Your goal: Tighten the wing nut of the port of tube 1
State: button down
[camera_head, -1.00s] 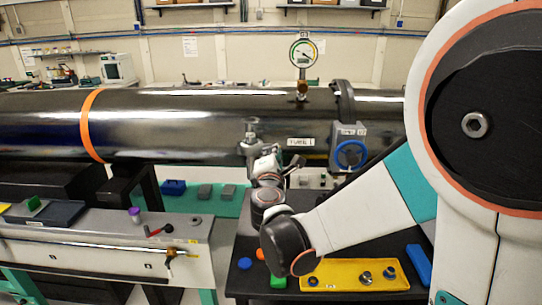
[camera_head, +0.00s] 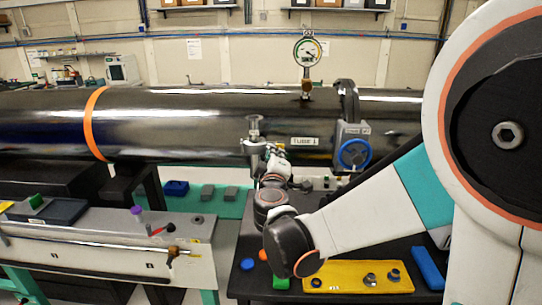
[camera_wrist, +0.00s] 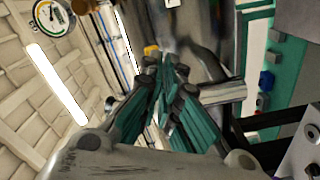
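Tube 1 (camera_head: 200,125) is a long dark metal cylinder across the head view, with a "TUBE 1" label (camera_head: 305,141). Its port (camera_head: 254,130) is a grey metal fitting with a flanged top on the tube's near side. My gripper (camera_head: 273,161) is beside the port, just below and right of its top. In the wrist view, the teal-padded fingers of my gripper (camera_wrist: 166,74) converge near a metal cylindrical part (camera_wrist: 225,92). I cannot make out the wing nut, nor whether the fingers touch or hold anything.
A dial gauge (camera_head: 307,52) rises from the tube; a blue handwheel valve (camera_head: 353,153) is to the right of the port. Below, a black table bears a yellow tray (camera_head: 345,287) with metal fittings. A grey bench (camera_head: 110,250) stands to the left.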

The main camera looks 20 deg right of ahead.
jog(key=shift+f+m, duration=0.15)
jog(key=shift+m, duration=0.45)
jog(key=c, duration=2.1)
grip_release()
jog(key=shift+s, duration=0.1)
jog(key=v, duration=0.7)
jog(key=shift+s+a, duration=0.1)
jog(key=shift+s, duration=0.1)
